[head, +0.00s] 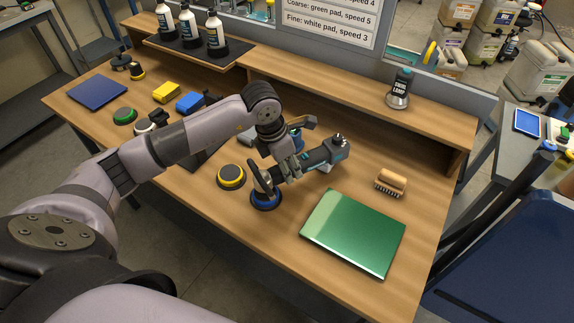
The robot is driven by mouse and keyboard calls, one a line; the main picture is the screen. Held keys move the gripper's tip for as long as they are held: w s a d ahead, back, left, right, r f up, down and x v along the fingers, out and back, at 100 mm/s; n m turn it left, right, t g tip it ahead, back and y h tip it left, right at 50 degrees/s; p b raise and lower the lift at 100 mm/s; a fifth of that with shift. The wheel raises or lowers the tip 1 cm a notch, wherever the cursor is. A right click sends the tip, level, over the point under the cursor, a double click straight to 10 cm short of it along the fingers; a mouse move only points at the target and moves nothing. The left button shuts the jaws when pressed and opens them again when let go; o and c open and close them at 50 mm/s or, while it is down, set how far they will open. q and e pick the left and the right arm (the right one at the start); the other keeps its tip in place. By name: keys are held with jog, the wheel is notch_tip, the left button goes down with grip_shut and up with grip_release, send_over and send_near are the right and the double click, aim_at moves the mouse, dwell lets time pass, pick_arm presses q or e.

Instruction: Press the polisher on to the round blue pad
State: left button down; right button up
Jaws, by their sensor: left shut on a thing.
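The polisher (322,155) is a black and teal power tool, held a little right of the bench's middle. My left gripper (291,165) is shut on its body. The polisher's black front end (259,179) points to the left and down. The round blue pad (266,201) lies on the bench directly below that end, partly covered by it. The two overlap in the picture; I cannot tell whether they touch. My right gripper is not in view.
A yellow round pad (231,176) lies just left of the blue one. A green panel (353,232) lies on the right, with a wooden brush (391,182) behind it. Yellow (166,92) and blue blocks (189,102) lie further left. The bench front is clear.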

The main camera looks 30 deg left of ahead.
pick_arm(q)
jog(key=shift+a+f+b, duration=0.1)
jog(key=shift+f+b, duration=0.2)
jog(key=shift+b, duration=0.15)
dwell(0.5)
jog(key=shift+f, duration=0.1)
dwell(0.8)
jog(key=shift+w+r+p, duration=0.25)
jog(key=shift+r+p, duration=0.3)
jog(key=shift+r, duration=0.5)
jog(key=shift+w+d+r+p+v, duration=0.15)
jog(key=shift+p+v, duration=0.45)
jog(key=shift+v, duration=0.6)
jog(key=shift+w+d+p+v, duration=0.25)
jog(key=shift+p+v, duration=0.4)
jog(key=shift+v, duration=0.5)
jog(key=shift+w+d+r+p+v, duration=0.1)
jog(key=shift+w+p+v, duration=0.15)
jog(key=shift+p+v, duration=0.65)
jog(key=shift+r+b, duration=0.25)
jog(key=shift+b, duration=0.05)
